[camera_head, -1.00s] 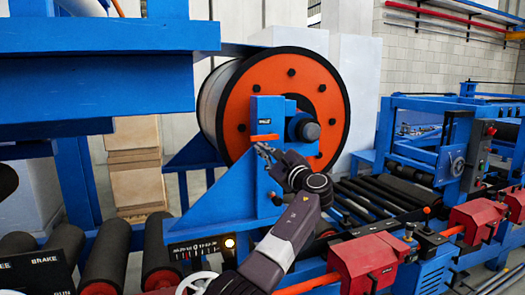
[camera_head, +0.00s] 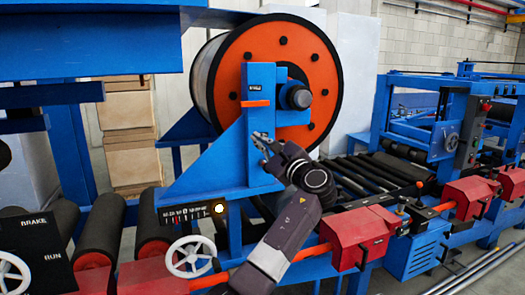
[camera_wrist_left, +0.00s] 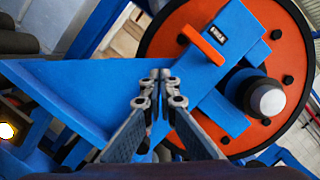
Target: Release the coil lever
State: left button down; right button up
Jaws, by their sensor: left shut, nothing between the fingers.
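The coil lever looks to be the short orange bar (camera_head: 255,103) on the blue upright bracket (camera_head: 260,150) in front of the big orange-flanged coil (camera_head: 240,48). It lies about level in the head view. In the left wrist view the orange lever (camera_wrist_left: 203,45) appears slanted, beyond and to the right of my fingertips. My left gripper (camera_head: 262,140) is shut and empty, below the lever and apart from it, close to the blue bracket. Its fingertips (camera_wrist_left: 160,82) meet in the left wrist view. My right gripper is not in view.
A dark BRAKE/RUN panel (camera_head: 38,250), a white handwheel (camera_head: 190,257) and a lit lamp (camera_head: 218,208) are at lower left. A dark round hub (camera_head: 298,97) sticks out right of the lever. Rollers (camera_head: 380,172) and red housings (camera_head: 360,235) lie to the right.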

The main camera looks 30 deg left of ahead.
pick_arm(q)
jog(key=v, duration=0.2)
jog(key=shift+s+d, duration=0.2)
jog(key=shift+d, duration=0.1)
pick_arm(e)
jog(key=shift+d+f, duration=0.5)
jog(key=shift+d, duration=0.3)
pick_arm(q)
jog(key=shift+d+f, duration=0.1)
